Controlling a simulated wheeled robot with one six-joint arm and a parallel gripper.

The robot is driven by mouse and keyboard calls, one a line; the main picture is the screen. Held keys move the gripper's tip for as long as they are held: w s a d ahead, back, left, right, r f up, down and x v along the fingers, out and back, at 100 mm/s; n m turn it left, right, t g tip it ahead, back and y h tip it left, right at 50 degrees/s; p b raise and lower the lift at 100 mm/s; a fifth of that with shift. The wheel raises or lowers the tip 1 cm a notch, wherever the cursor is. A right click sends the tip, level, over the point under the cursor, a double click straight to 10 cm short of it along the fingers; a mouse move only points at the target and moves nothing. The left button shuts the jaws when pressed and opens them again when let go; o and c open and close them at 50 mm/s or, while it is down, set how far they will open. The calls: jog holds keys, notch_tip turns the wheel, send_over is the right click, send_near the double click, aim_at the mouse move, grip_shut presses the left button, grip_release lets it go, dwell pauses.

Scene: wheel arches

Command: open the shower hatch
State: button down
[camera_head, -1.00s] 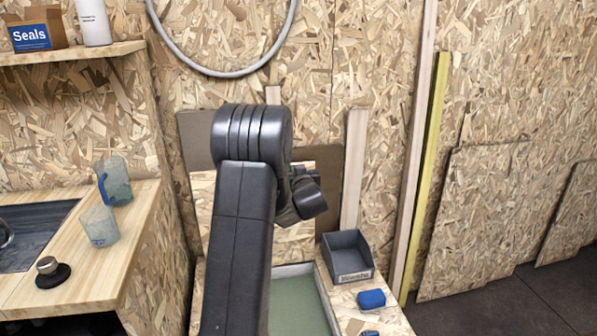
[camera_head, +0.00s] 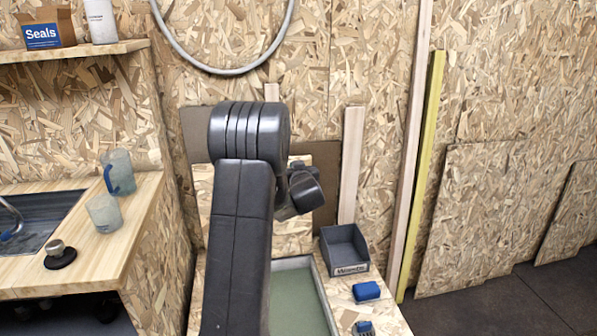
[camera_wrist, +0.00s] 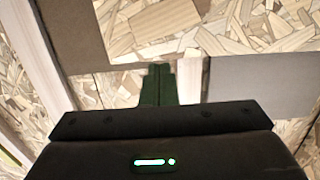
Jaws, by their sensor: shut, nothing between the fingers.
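I cannot tell for sure which surface is the shower hatch. A green panel (camera_head: 305,290) in a pale frame lies in the low wooden top behind my arm, and my arm hides its left part. In the wrist view, my gripper (camera_wrist: 158,68) is shut and empty, its dark green fingers together. It faces the chipboard wall, where a brown panel (camera_wrist: 75,40) and a grey panel (camera_wrist: 260,85) show near the fingers. In the head view, my arm hides the fingers. I cannot tell whether they touch anything.
A grey bin (camera_head: 343,252) and a blue block (camera_head: 366,291) sit right of the green panel. A counter (camera_head: 135,215) with a sink (camera_head: 45,225) and cups (camera_head: 104,213) stands at left. Boards (camera_head: 412,150) lean on the wall. Dark floor (camera_head: 520,300) is clear at right.

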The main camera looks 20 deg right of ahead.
jog(key=v, duration=0.9)
jog(key=shift+s+a, duration=0.2)
jog(key=shift+s, duration=0.15)
jog(key=shift+w+r, duration=0.1)
